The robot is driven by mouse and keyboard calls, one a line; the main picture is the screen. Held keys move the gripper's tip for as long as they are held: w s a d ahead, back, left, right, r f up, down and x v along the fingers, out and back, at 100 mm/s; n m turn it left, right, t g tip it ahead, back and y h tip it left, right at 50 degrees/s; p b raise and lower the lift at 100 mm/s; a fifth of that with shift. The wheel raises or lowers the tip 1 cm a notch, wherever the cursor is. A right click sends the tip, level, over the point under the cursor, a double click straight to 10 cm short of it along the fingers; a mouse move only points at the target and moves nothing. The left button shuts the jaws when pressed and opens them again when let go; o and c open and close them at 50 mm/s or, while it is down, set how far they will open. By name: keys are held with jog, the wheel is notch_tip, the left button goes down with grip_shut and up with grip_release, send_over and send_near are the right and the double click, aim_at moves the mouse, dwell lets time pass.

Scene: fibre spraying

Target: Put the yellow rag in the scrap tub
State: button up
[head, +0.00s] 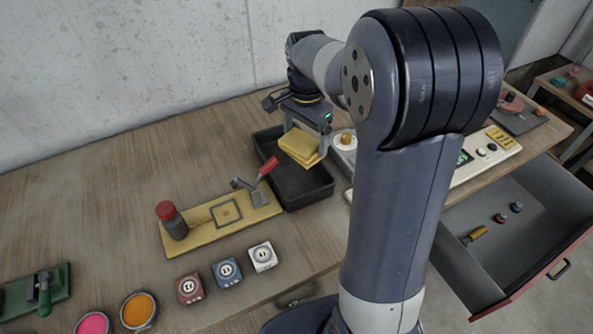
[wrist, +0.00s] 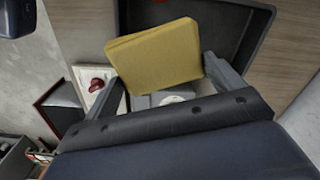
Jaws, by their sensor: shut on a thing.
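The yellow rag (head: 299,149), a folded square pad, is held between the fingers of my gripper (head: 306,132). It also shows in the wrist view (wrist: 155,58) between the two grey fingers. A black open tub (head: 310,187), which looks like the scrap tub, sits on the wooden bench under the rag. The rag is above the tub, apart from its floor. The visible part of the tub looks empty; the rag and my arm hide some of it. The tub's dark edge also shows in the wrist view (wrist: 262,22).
A yellow board (head: 205,228) with a red-handled toggle clamp stands just left of the tub. Several dial cubes (head: 227,272) and paint pots (head: 139,309) line the front. A control panel (head: 485,152) lies right of the tub. An open drawer (head: 520,235) juts out at right.

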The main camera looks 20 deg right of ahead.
notch_tip(320, 180, down, 13)
jog(key=shift+r+p, duration=0.1)
jog(key=shift+p, duration=0.55)
jog(key=shift+f, duration=0.25)
jog(key=o, duration=0.7)
jog(key=shift+r, duration=0.1)
jog(key=shift+r, duration=0.1)
notch_tip(320, 180, up, 12)
jog(key=shift+r+b, duration=0.1)
jog(key=shift+b, duration=0.7)
